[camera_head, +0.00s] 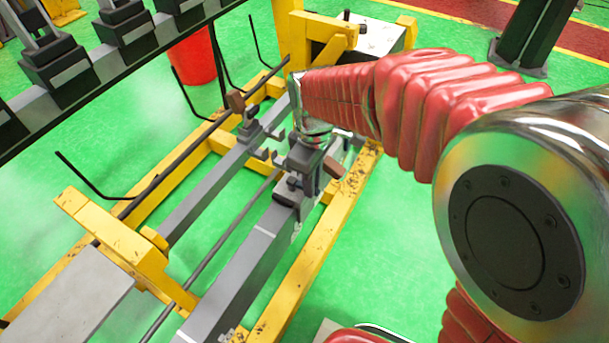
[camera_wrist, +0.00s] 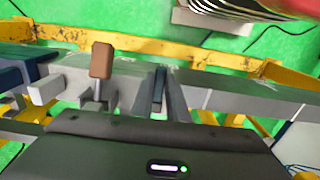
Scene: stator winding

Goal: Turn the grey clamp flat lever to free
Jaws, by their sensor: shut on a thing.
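My gripper (camera_head: 308,160) reaches down over the near grey rail of the yellow frame, at the grey clamp (camera_head: 290,189). In the wrist view the two dark fingers (camera_wrist: 160,92) are close together. A thin, dark grey upright piece between them looks like the flat lever (camera_wrist: 160,78). My gripper is shut on it. Its lower part and pivot are hidden by the fingers. A brown block-shaped handle (camera_wrist: 102,60) stands on a short post to the left of the fingers, apart from them. It also shows just right of my gripper in the head view (camera_head: 335,167).
A second clamp with a brown handle (camera_head: 236,102) stands on the far rail. A yellow frame (camera_head: 320,235) surrounds the rails, with thin black hooked rods beside it. A red bin (camera_head: 193,60) stands behind. Green floor (camera_head: 385,240) is clear at the right.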

